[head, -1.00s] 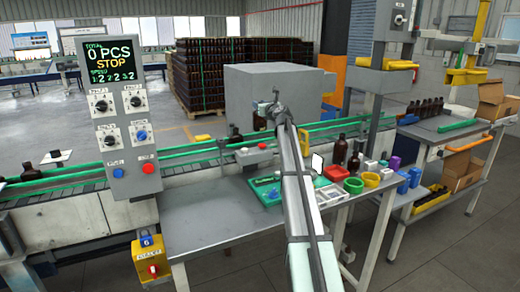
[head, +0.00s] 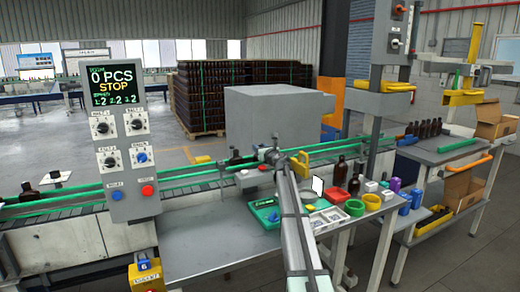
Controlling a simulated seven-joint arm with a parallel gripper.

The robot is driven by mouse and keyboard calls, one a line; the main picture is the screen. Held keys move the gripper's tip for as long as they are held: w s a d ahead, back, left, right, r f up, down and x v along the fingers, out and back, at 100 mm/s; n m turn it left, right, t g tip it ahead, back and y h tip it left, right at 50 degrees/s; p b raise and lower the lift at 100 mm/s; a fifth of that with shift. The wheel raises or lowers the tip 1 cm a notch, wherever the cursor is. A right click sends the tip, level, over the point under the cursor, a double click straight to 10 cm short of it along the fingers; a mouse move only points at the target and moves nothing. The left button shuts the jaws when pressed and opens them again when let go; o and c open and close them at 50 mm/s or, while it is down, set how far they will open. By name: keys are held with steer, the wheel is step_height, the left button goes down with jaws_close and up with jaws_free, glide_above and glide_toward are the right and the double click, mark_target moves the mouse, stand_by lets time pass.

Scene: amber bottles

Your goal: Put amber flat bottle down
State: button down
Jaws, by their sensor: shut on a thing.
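My gripper (head: 266,155) is at the far end of my arm, over the conveyor, just below the front of the large grey box. It is small here and its fingers are mostly hidden by my wrist. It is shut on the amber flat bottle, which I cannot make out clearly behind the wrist. Whether that bottle touches the belt cannot be told.
A grey machine box (head: 270,115) stands behind my gripper. Green rails (head: 170,177) run along the belt. A control panel (head: 125,140) rises at the left. The table (head: 215,250) holds a green tray (head: 262,212), bowls and more bottles (head: 340,170) at right; its left part is clear.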

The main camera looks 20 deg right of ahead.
steer(key=c, duration=0.8)
jaws_free()
steer(key=shift+s, duration=0.25)
steer(key=s, duration=1.1)
steer(key=shift+s, duration=0.3)
steer(key=shift+r, duration=0.1)
